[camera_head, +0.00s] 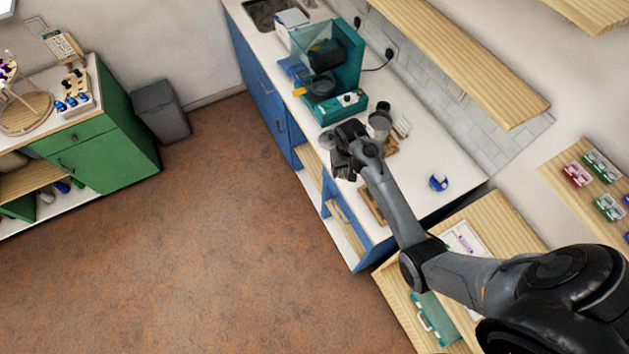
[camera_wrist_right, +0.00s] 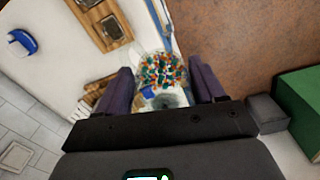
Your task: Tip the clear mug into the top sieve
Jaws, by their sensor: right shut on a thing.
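My right gripper (camera_head: 346,150) is over the front edge of the white counter in the head view. In the right wrist view its fingers (camera_wrist_right: 163,82) are on either side of the clear mug (camera_wrist_right: 160,68), which is full of orange, green and white beads. The clear mug shows faintly beside the gripper in the head view (camera_head: 327,141). A grey round container (camera_head: 380,122), which looks like the sieve stack, stands on the counter just behind and right of the gripper. Its inside is too small to make out. My left gripper is not in view.
A teal machine (camera_head: 345,62) stands farther back on the white counter (camera_head: 430,150). A blue-and-white object (camera_head: 438,182) sits to the right. A wooden tray (camera_wrist_right: 112,22) lies near the counter's front edge. A wooden wall shelf (camera_head: 470,60) overhangs the back. The floor (camera_head: 180,240) is clear.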

